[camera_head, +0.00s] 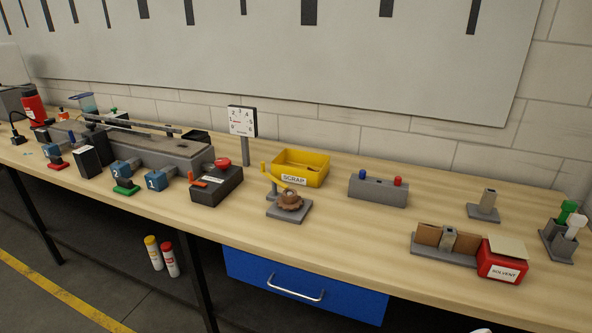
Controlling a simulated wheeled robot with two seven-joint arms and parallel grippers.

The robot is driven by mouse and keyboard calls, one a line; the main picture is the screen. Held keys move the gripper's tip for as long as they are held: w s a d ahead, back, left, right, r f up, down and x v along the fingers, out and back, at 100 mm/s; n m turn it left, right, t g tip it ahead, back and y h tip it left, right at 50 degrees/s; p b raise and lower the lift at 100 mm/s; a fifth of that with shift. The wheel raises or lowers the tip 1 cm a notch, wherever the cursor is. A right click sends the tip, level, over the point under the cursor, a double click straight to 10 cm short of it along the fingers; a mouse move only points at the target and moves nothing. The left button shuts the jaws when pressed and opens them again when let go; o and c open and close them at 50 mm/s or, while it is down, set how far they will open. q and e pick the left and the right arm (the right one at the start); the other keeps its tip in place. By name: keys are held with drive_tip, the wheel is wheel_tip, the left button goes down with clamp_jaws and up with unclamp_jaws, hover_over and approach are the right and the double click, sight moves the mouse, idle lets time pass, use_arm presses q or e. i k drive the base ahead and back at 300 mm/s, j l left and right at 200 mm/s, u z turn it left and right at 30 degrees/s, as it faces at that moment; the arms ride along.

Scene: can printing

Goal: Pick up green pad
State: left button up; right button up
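A flat green piece (126,188), which looks like the green pad, lies at the front edge of the bench on the left. A small dark upright part stands on it, just in front of a blue block marked 2 (122,168). A similar red piece (58,166) lies farther left. A green-topped item (568,207) stands in a grey holder at the far right; I cannot tell whether it is a pad.
A blue block marked 1 (155,181) and a dark box with a red button (216,186) stand right of the green piece. A yellow scrap bin (318,176), a gear on a plate (290,204) and a red solvent container (497,268) stand farther right. The bench front between gear and solvent is clear.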

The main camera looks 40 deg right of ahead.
sight(125, 186)
drive_tip(key=k+z, duration=0.1)
drive_tip(key=z, duration=2.5)
drive_tip(key=u, duration=1.9)
drive_tip(key=i+j+z, duration=0.15)
drive_tip(key=z, duration=0.3)
drive_tip(key=i+j+z, duration=0.2)
drive_tip(key=z, duration=0.2)
